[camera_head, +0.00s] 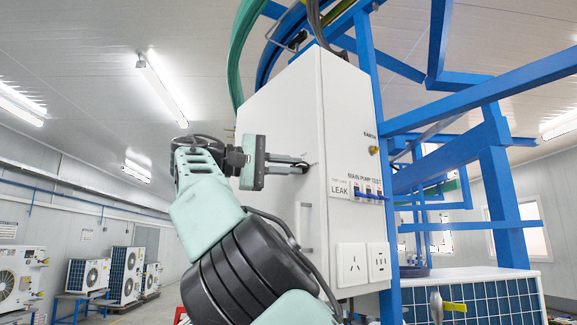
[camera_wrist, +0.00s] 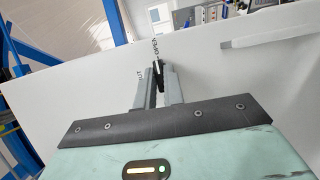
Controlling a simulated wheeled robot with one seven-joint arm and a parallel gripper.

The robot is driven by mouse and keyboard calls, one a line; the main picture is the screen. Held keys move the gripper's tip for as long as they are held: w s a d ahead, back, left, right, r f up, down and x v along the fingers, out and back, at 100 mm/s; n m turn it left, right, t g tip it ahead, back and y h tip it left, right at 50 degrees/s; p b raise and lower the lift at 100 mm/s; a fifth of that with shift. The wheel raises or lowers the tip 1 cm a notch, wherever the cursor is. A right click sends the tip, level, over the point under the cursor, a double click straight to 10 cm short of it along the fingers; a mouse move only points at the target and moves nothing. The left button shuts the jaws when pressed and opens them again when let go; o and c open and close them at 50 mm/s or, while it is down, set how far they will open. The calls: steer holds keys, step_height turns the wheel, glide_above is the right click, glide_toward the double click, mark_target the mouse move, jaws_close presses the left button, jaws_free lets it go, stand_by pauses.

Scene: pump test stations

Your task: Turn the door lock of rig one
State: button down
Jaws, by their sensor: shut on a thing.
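The white cabinet of the rig (camera_head: 275,110) fills the middle of the head view, with its door facing left towards my arm. My gripper (camera_head: 300,164) reaches the door near its right edge, with its fingers pointing at the door face. In the wrist view my gripper (camera_wrist: 158,88) is shut on the door lock (camera_wrist: 158,72), a small dark piece between the fingertips. The fingers hide most of the lock, so its exact angle cannot be told. Small dark lettering lies on the door beside and above the fingertips.
A light bar handle (camera_head: 305,226) stands out from the door below the lock. Blue frame beams (camera_head: 375,130) rise behind and right of the cabinet. Switches (camera_head: 368,189) and sockets (camera_head: 352,264) are on the right face.

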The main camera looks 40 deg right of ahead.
steer(key=c, duration=1.5)
jaws_free()
steer(key=p+v, duration=0.3)
steer(key=v, duration=0.4)
steer(key=shift+a, duration=0.25)
